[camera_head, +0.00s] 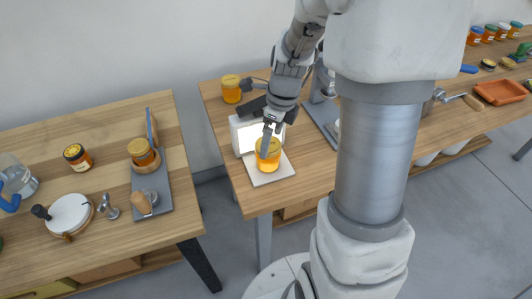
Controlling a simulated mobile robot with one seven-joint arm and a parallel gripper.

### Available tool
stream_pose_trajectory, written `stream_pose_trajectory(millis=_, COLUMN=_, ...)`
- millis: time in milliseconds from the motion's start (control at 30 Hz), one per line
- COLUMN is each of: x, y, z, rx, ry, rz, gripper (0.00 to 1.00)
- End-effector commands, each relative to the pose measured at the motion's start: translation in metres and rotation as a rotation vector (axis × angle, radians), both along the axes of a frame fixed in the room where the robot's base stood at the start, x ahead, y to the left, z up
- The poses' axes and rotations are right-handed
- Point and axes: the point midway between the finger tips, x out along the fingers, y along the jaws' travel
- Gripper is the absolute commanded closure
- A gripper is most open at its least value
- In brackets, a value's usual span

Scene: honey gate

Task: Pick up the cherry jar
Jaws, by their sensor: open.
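No jar in view can be told by its label as the cherry jar. An amber jar with a yellow lid (272,162) stands upright on a white plate (272,178) at the front of the middle table. My gripper (266,142) is open and points down at this jar, one finger overlapping it in the picture. I cannot tell whether it touches the jar.
A white box-like device (243,134) stands right behind the plate. A grey-based press (322,110) is to its right, partly hidden by my arm. The left table (110,115) is separated by a floor gap. An orange tray (500,92) lies at the far right.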

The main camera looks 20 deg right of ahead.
Motion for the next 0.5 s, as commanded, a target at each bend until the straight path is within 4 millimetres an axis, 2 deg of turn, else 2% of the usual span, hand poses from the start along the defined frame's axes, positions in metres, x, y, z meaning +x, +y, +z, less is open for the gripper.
stream_pose_trajectory(millis=167, x=0.001, y=0.001, z=-0.011, rx=0.001, ry=-0.001, rz=0.000, gripper=0.00)
stream_pose_trajectory(millis=400, x=0.002, y=0.007, z=-0.047, rx=0.001, ry=0.002, rz=0.001, gripper=0.00)
stream_pose_trajectory(millis=500, x=0.004, y=0.008, z=-0.056, rx=0.000, ry=0.000, rz=0.001, gripper=0.00)
